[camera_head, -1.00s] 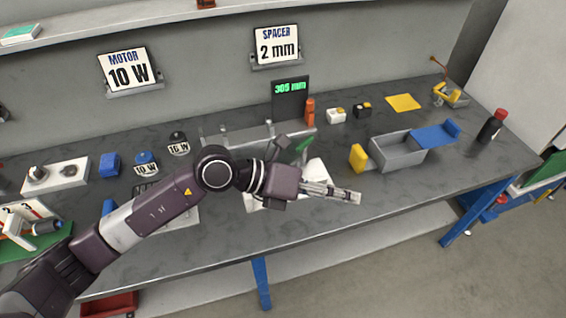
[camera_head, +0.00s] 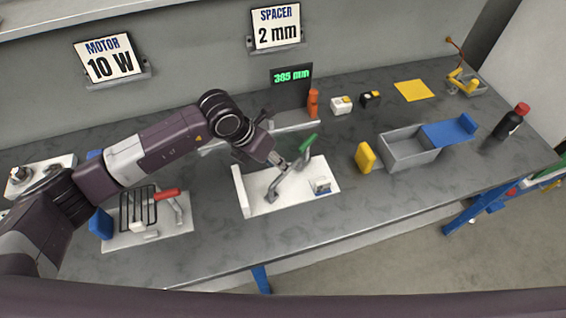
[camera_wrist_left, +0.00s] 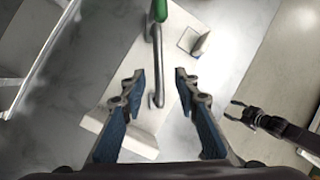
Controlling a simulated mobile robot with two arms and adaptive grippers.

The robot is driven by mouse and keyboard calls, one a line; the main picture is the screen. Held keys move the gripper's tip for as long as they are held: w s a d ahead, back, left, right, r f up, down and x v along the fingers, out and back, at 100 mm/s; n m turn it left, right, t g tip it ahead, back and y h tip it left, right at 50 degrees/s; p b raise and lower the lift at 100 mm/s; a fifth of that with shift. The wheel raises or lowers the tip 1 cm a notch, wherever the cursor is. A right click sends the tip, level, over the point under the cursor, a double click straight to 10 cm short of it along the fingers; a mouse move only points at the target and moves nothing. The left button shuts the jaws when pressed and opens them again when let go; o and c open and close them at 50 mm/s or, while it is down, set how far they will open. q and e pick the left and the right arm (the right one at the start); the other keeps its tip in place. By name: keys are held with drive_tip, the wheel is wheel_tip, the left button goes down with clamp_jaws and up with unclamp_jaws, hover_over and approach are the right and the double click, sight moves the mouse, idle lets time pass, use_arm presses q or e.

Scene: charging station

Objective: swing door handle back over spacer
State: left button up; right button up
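The door handle is a grey metal bar with a green grip (camera_head: 308,142), rising from a white board (camera_head: 262,203). It also shows in the wrist view, with its green grip (camera_wrist_left: 160,9) at the top. A small pale spacer piece (camera_head: 322,187) is on the board, right of the handle; it shows in the wrist view (camera_wrist_left: 200,46). My left gripper (camera_head: 283,162) points down close to the handle. In the wrist view its fingers (camera_wrist_left: 160,75) are apart on either side of the bar, with gaps. My right gripper (camera_wrist_left: 236,110) is at the right of the wrist view, fingers apart and empty.
A board with a red-handled clamp (camera_head: 166,192) and wire rack lies to the left. A yellow block (camera_head: 365,157) and grey bin (camera_head: 408,151) with a blue lid are to the right. A display (camera_head: 291,84) and orange bottle (camera_head: 313,103) stand behind. The front bench strip is clear.

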use_arm(q)
drive_tip(key=x, duration=0.2)
drive_tip(key=p+x, duration=0.1)
drive_tip(key=x, duration=0.1)
drive_tip(key=shift+w+d+f, duration=0.15)
drive_tip(key=shift+w+f, duration=0.2)
drive_tip(key=shift+s, duration=0.1)
clamp_jaws()
